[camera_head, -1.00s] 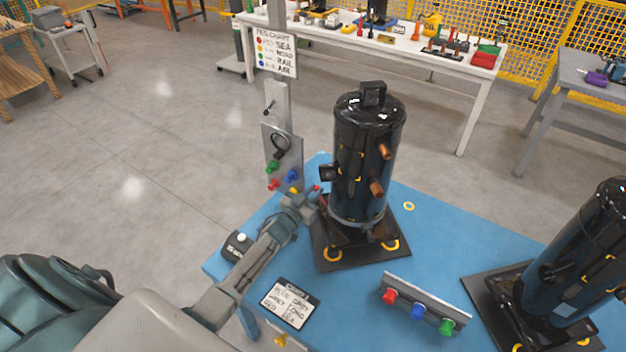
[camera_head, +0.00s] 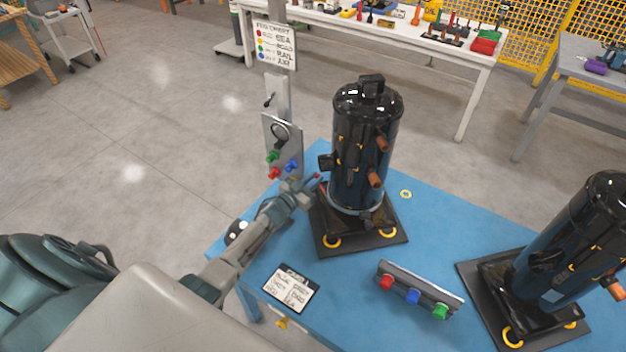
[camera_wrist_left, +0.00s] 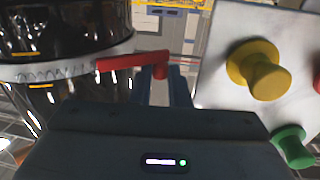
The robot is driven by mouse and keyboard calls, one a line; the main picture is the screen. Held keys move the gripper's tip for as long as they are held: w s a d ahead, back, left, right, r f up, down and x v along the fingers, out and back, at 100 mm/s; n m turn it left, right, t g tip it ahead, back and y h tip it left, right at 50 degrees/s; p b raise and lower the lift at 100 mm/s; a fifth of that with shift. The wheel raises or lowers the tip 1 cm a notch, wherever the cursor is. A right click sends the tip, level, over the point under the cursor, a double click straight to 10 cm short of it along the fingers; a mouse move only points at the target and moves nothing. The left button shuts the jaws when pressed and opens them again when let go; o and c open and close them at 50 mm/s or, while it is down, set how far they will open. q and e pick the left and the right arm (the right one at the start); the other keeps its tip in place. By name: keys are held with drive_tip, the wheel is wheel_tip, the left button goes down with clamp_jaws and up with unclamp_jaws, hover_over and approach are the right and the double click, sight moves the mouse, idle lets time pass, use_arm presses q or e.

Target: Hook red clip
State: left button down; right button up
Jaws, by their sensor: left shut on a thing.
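The red clip (camera_wrist_left: 130,62) shows in the left wrist view as a short red bar with a knob at its right end, at the tips of my left gripper (camera_wrist_left: 165,88). The gripper is shut on it. The bar's left end reaches toward the silver band (camera_wrist_left: 60,70) around the black compressor (camera_wrist_left: 30,28); I cannot tell if they touch. In the head view my left gripper (camera_head: 302,190) is between the peg panel (camera_head: 278,140) and the near compressor (camera_head: 358,125), low beside its base. The clip is small there. My right gripper is not in view.
The peg panel carries coloured knobs, among them a yellow one (camera_wrist_left: 262,72) close to the gripper's right. A rail with red, blue and green knobs (camera_head: 413,297) and a sign (camera_head: 291,288) are on the blue table (camera_head: 440,225). A second compressor (camera_head: 570,245) stands right.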

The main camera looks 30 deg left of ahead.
use_arm(q)
drive_tip(key=c, duration=1.6)
unclamp_jaws()
drive_tip(key=shift+f, duration=0.1)
drive_tip(key=shift+c, duration=0.2)
drive_tip(key=shift+s, duration=0.1)
drive_tip(key=s+a+b, duration=0.2)
drive_tip(key=s, duration=0.8)
drive_tip(key=shift+s, duration=0.2)
drive_tip(key=shift+a, duration=0.1)
